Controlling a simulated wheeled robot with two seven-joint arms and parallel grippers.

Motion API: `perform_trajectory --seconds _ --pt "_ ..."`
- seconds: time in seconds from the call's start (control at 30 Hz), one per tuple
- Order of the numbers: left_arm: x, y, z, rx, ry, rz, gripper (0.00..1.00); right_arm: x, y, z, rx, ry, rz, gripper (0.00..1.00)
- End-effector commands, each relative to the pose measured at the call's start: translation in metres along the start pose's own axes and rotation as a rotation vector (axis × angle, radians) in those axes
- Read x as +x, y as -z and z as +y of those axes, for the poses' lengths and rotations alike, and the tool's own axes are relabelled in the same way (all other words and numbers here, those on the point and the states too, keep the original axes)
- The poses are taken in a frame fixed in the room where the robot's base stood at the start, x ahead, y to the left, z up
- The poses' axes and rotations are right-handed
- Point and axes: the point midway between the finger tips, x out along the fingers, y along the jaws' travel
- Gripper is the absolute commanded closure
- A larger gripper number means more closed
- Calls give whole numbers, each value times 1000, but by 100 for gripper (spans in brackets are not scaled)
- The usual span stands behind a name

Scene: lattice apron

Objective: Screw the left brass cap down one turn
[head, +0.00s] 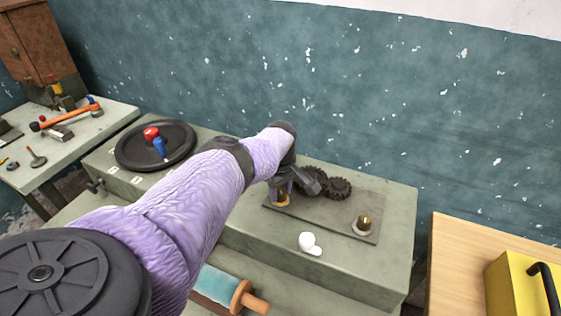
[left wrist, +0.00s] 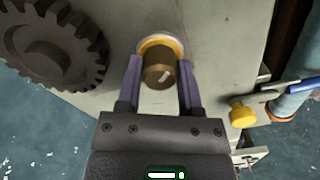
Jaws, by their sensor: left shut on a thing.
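The left brass cap (left wrist: 159,72) sits between my left gripper's two purple fingers in the left wrist view. A white mark shows on its top, and an orange-and-white ring shows around its base. In the head view the left cap (head: 283,199) is partly hidden by my left gripper (head: 281,188), which reaches it from above and is shut on it. A second brass cap (head: 364,222) stands upright on a pale round base at the right of the grey plate (head: 325,215). My right gripper is not in view.
Dark gears (head: 338,188) lie right behind the left cap. A white rounded knob (head: 309,243) is on the bench front. A black disc with red and blue handles (head: 155,146) is at left. A yellow box (head: 510,285) stands at lower right.

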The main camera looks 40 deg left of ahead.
Motion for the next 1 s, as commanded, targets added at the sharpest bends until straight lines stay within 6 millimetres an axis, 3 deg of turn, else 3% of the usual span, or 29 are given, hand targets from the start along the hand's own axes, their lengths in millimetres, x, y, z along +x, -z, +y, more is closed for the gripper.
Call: perform_trajectory --seconds 0.6,1.0 --pt "-1 1 0 539 -1 3 100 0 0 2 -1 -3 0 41" --pt "-1 1 0 725 -1 3 100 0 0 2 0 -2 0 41"
